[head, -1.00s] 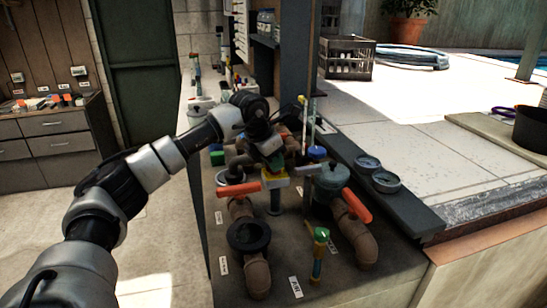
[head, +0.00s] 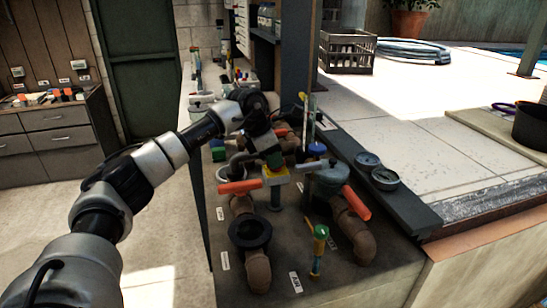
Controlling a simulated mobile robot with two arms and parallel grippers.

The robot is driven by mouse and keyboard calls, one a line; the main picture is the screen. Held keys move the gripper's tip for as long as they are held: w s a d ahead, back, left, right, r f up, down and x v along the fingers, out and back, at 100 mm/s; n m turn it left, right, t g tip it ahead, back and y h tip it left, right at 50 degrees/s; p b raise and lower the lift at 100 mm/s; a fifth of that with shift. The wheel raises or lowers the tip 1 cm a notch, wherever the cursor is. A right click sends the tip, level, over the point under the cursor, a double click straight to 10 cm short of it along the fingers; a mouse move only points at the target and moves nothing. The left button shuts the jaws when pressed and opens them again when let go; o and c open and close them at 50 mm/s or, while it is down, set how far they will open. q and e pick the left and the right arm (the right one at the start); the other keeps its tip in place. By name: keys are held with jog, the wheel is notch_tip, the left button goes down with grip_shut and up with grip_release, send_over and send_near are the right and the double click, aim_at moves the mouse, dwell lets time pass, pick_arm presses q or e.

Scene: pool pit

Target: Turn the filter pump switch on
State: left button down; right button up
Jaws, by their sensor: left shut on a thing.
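A small yellow box (head: 275,178) stands on a short grey post among the pipes, and looks like the switch housing. A green piece (head: 274,160) sits right above it; whether it belongs to the box I cannot tell. My left gripper (head: 271,154) comes down from above, shut at the green piece. Its fingertips are small and dark here, so the exact contact is unclear. No on or off marking on the box is readable. My right gripper is not in view.
Orange valve handles (head: 240,187) (head: 356,204) flank the box on brown pipes. Two round gauges (head: 385,179) (head: 367,160) lie on the dark ledge at right. A grey pump lid (head: 327,175) is close by on the right.

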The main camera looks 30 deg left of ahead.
pick_arm(q)
jog(key=shift+f, duration=0.2)
jog(key=c, duration=1.1)
grip_release()
jog(key=shift+s+d, duration=0.1)
jog(key=shift+w, duration=0.2)
jog(key=b+v, duration=0.1)
jog(key=v, duration=1)
jog(key=shift+f, duration=0.1)
